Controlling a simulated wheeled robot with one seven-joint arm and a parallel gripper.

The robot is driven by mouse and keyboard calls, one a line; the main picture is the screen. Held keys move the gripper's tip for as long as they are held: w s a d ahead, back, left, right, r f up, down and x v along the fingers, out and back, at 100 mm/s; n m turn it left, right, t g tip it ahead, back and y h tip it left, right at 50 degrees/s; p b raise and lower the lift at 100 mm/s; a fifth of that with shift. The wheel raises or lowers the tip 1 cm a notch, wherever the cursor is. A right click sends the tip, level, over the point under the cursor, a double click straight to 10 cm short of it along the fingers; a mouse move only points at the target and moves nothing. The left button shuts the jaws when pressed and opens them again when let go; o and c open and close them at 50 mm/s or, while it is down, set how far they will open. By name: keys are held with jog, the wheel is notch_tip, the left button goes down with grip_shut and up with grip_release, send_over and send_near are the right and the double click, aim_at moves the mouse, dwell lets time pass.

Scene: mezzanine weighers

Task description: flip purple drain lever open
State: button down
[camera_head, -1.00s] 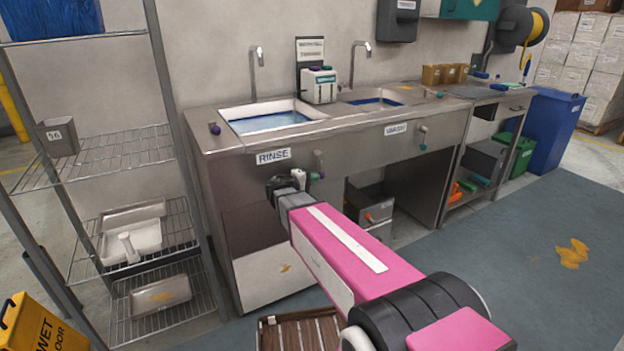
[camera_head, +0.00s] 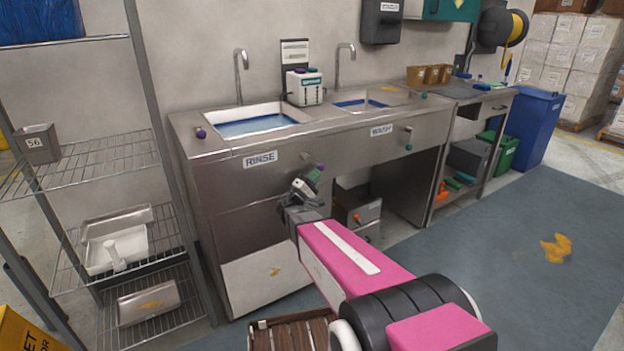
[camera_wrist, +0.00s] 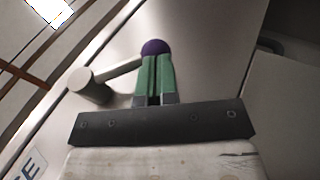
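The drain lever below the RINSE sink is a pale bar with a purple ball knob (camera_head: 321,166). In the wrist view its pale round pivot (camera_wrist: 88,86) is at left, and the bar runs right to the purple knob (camera_wrist: 155,47). My gripper (camera_head: 314,176) is in front of the sink's front panel at the lever. In the wrist view its green fingers (camera_wrist: 154,68) are together with a thin dark gap, their tips overlapping the knob's lower edge. The knob shows beyond the tips; I cannot tell whether they touch it.
The RINSE basin (camera_head: 262,124) holds blue water. Another purple knob (camera_head: 201,133) is at the counter's left end. A WASH lever (camera_head: 408,138) is farther right. A wire shelf (camera_head: 105,155) stands left, and a slatted wooden thing (camera_head: 295,332) is low in front.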

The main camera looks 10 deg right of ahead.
aim_at(322, 169)
jog(key=shift+w+d+r, duration=0.15)
jog(key=shift+d+r, duration=0.15)
jog(key=shift+d, duration=0.2)
jog(key=shift+w+d+r, duration=0.1)
jog(key=shift+d+r, duration=0.15)
jog(key=shift+d, duration=0.2)
jog(key=shift+w+d+r, duration=0.15)
jog(key=shift+d+r, duration=0.15)
jog(key=shift+r, duration=0.05)
jog(key=shift+w+d+r, duration=0.1)
jog(key=shift+d+r, duration=0.05)
jog(key=shift+f, duration=0.3)
jog(key=s+a+f, duration=0.2)
jog(key=a+f, duration=0.1)
jog(key=f, duration=0.2)
jog(key=s+a+f, duration=0.3)
jog(key=f, duration=0.3)
jog(key=shift+f, duration=0.3)
jog(key=shift+a, duration=0.1)
